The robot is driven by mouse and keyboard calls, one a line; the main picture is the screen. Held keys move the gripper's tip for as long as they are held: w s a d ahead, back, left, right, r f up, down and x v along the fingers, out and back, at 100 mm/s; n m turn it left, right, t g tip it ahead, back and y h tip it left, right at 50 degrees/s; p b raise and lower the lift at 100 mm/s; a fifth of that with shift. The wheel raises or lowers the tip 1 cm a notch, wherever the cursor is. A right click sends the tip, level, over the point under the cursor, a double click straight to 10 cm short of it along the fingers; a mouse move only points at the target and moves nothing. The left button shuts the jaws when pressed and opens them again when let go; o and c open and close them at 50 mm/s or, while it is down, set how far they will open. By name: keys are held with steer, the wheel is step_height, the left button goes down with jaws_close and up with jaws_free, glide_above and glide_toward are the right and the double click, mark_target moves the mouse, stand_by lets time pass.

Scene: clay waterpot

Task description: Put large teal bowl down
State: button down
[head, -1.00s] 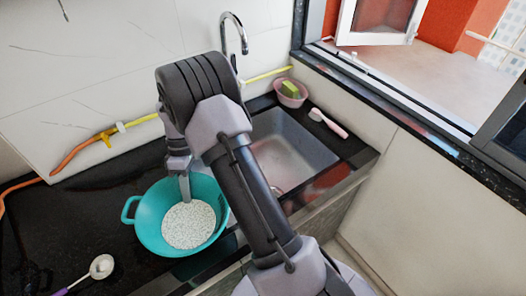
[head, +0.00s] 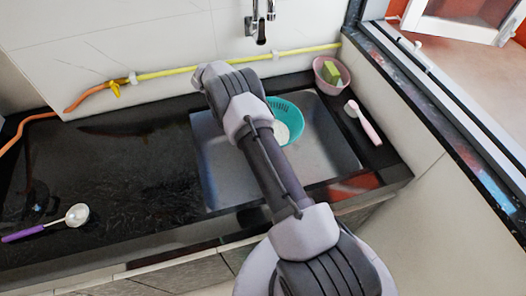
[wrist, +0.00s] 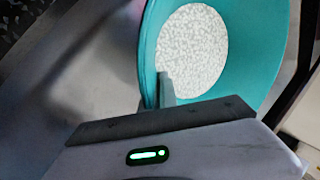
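The large teal bowl (head: 287,107) is at the sink (head: 225,170), behind my arm in the head view, which hides part of it. I cannot tell whether it touches the sink floor or hangs above it. White grainy contents (wrist: 192,48) show inside it. In the wrist view the bowl (wrist: 257,50) fills the upper right and looks tilted. My gripper (wrist: 160,92) is at its near left rim, with a finger inside the wall, and appears shut on the rim. In the head view my gripper is hidden behind the arm.
A faucet (head: 260,30) hangs above the back of the sink. A pink bowl with a sponge (head: 331,74) and a pink brush (head: 363,122) lie on the right ledge. A ladle (head: 60,222) lies on the left black counter (head: 110,170), which is otherwise mostly clear.

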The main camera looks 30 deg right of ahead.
step_height(320, 180, down, 10)
steer(key=b, duration=0.4)
steer(key=shift+b, duration=0.3)
steer(key=c, duration=1.6)
jaws_free()
